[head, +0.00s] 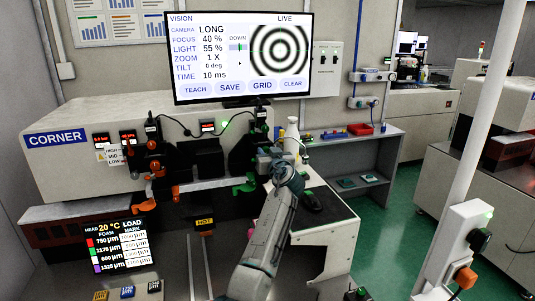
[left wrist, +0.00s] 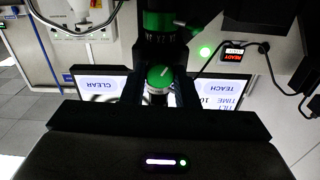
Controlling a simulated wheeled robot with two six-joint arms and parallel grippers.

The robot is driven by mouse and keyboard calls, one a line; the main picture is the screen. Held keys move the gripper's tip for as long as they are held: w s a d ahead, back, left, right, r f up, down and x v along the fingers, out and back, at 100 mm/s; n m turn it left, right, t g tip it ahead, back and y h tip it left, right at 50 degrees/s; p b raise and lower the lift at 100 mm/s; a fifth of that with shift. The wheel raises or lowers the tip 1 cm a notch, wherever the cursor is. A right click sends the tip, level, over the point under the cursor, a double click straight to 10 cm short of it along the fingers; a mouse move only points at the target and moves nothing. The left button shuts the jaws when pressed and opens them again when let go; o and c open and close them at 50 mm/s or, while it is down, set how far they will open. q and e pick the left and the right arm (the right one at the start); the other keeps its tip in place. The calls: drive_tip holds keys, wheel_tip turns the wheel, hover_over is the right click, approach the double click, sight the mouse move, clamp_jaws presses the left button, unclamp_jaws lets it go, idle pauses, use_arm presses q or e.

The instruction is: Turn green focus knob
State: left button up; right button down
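The green focus knob (left wrist: 160,77) shows in the left wrist view as a round green cap with a white mark, below a dark cylinder with a green band (left wrist: 158,20). My left gripper (left wrist: 159,92) has its two fingers apart, one on each side of the knob; I cannot tell whether they touch it. In the head view my left gripper (head: 268,160) is at the dark optics on the right end of the bench machine, and it hides the knob's exact place. The monitor (head: 243,58) reads FOCUS 40 % beside a target of rings. My right gripper is not in view.
The cream machine (head: 75,165) marked CORNER carries orange knobs (head: 154,166) and cables. A green handle (head: 245,187) is just left of my gripper. A white bottle (head: 292,135) and a shelf with a red tray (head: 360,129) stand to the right. Green floor (head: 395,225) is clear beyond.

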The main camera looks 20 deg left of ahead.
use_arm(q)
drive_tip(key=shift+f+m, duration=0.1)
drive_tip(key=shift+m, duration=0.2)
drive_tip(key=m+b, duration=0.3)
drive_tip(key=m, duration=0.5)
drive_tip(key=shift+m, duration=0.5)
idle(0.5)
